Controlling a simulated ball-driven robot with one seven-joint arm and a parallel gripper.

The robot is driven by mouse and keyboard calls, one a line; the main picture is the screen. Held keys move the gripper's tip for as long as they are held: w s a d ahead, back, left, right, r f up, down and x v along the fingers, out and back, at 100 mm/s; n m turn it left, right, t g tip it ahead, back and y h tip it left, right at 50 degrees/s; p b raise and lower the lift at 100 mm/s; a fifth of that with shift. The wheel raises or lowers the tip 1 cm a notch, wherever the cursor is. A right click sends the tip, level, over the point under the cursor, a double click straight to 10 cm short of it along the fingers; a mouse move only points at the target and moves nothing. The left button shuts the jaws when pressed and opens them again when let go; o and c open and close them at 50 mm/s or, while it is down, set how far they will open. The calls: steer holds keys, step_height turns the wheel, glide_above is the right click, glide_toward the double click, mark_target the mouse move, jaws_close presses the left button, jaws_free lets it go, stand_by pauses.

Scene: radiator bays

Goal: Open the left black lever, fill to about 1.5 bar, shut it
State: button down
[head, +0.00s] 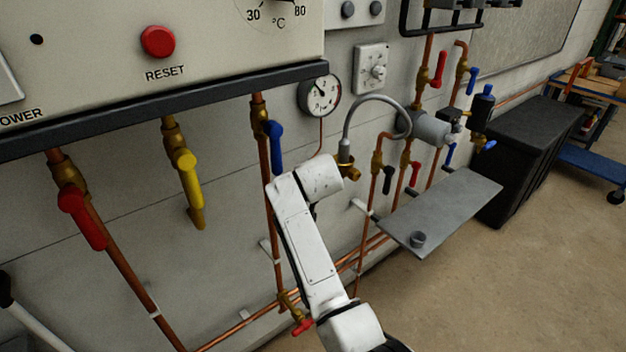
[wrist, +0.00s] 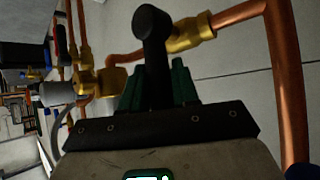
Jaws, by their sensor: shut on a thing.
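In the wrist view my gripper (wrist: 157,88) has its green jaws closed around a black lever (wrist: 152,35), whose rounded end stands out toward the camera. A brass valve fitting (wrist: 190,34) on a copper pipe is beside it. In the head view the jaws and the held lever are hidden behind my white arm; a brass fitting (head: 350,171) with a grey flexible hose shows just right of it. Another black lever (head: 388,179) hangs farther right, apart from my arm. The round pressure gauge (head: 320,95) is above my arm; its needle is too small to read surely.
Red (head: 80,215), yellow (head: 190,178) and blue (head: 274,142) levers sit on pipes under the boiler casing (head: 170,70). Open floor lies in front.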

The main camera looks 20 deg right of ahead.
steer(key=c, duration=0.9)
jaws_free()
steer(key=shift+d, duration=0.1)
steer(key=b+v, duration=0.1)
steer(key=v, duration=0.9)
steer(key=shift+s+r, duration=0.2)
steer(key=shift+s, duration=0.1)
steer(key=s+d+f+n+g, duration=0.15)
steer(key=s+d+f, duration=0.25)
steer(key=s+f, duration=0.6)
steer(key=s+d+f+g, duration=0.3)
steer(key=s+f, duration=0.6)
steer(key=s, duration=0.1)
steer(key=s+f+g, duration=0.1)
steer(key=s+f, duration=0.1)
steer(key=s, duration=0.6)
steer(key=s+f+g+y, duration=0.1)
steer(key=s+f+g, duration=0.1)
steer(key=s, duration=0.7)
steer(key=s+f+n+g+y, duration=0.1)
steer(key=s+f, duration=0.2)
steer(key=s, duration=0.6)
steer(key=shift+f+g, duration=0.25)
